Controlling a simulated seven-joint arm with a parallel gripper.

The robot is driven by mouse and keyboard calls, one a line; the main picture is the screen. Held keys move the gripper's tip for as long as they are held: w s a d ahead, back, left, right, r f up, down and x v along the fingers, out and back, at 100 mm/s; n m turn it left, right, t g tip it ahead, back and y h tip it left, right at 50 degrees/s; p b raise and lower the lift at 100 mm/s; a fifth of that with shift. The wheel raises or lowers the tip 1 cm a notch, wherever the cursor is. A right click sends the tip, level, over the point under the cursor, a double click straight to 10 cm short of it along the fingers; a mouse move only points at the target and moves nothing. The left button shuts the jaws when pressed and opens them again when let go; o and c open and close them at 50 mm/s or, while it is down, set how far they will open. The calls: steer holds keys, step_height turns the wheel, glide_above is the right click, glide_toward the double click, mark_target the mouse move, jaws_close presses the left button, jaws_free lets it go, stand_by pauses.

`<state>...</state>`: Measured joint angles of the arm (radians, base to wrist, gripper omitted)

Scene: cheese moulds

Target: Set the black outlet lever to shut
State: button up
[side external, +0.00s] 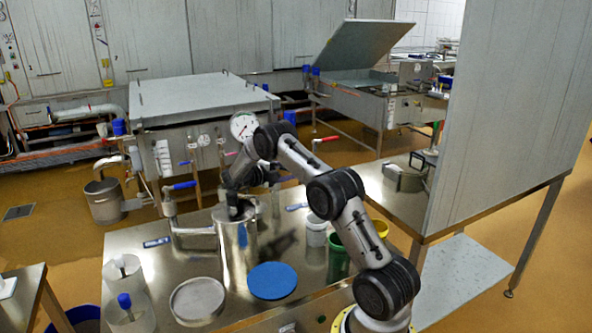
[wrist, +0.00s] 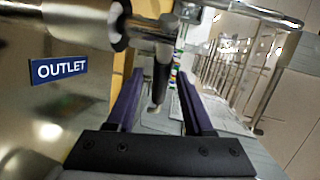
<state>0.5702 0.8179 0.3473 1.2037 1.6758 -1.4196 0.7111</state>
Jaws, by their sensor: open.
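In the wrist view, the black outlet lever (wrist: 162,72) hangs from a shiny steel valve fitting (wrist: 122,24). A blue plate lettered OUTLET (wrist: 58,70) is on the steel surface at the left. My gripper (wrist: 156,80) is open, with one dark finger on each side of the lever in the picture. I cannot tell whether either finger touches it. In the side view, my gripper (side external: 235,208) is low at the steel vessel (side external: 240,252) on the table. I cannot make out the lever there.
Clear containers stand at the left. A tall grey panel (side external: 515,120) rises at the right.

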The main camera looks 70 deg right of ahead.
steer(key=shift+v, duration=2.2)
